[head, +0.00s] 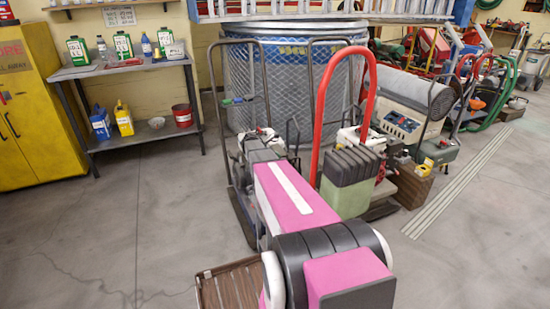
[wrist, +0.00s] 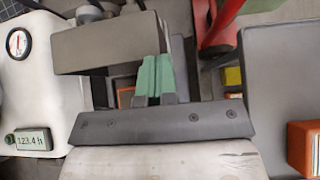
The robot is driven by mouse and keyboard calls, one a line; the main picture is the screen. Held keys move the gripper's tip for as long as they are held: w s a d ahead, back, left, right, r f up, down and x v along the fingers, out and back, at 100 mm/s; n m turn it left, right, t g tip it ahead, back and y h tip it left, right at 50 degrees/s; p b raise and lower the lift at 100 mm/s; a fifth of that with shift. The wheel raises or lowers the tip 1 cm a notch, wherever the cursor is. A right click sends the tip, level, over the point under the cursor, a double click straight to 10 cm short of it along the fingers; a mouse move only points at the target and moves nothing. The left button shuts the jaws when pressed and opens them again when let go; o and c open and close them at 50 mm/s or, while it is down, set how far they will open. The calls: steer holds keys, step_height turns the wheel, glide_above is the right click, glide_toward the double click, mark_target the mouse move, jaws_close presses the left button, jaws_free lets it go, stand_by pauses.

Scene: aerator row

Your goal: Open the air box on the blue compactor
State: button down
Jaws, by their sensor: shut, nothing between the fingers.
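In the wrist view, the green fingers of my gripper (wrist: 153,77) are shut together with nothing between them. A grey box (wrist: 105,46) lies just beyond and left of the fingertips, which overlap its right part in the picture; I cannot tell whether they touch it. It looks like an air box cover, and I cannot tell if it is open. In the head view my pink arm reaches over a dark machine with a white top (head: 262,140), partly hiding it. No clearly blue compactor body shows. My gripper is hidden in the head view.
A red hoop handle (head: 322,110) and a green machine with a dark ribbed top (head: 349,170) stand close on the right. A white tank (wrist: 35,100) with a gauge and hour display is left in the wrist view.

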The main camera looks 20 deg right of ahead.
steer(key=a+f+v, duration=0.1)
steer(key=v, duration=1.2)
steer(key=s+a+f+m+y, duration=0.2)
steer(key=s+m, duration=0.4)
steer(key=s, duration=0.3)
steer(key=s+a+f+m+y, duration=0.3)
steer(key=s+a+m, duration=0.3)
steer(key=s, duration=0.3)
steer(key=s+a+f+m+y, duration=0.3)
steer(key=s+a+m+y, duration=0.2)
steer(key=s, duration=0.3)
steer(key=shift+s+m, duration=0.4)
steer(key=shift+m, duration=0.3)
steer(key=shift+f, duration=0.1)
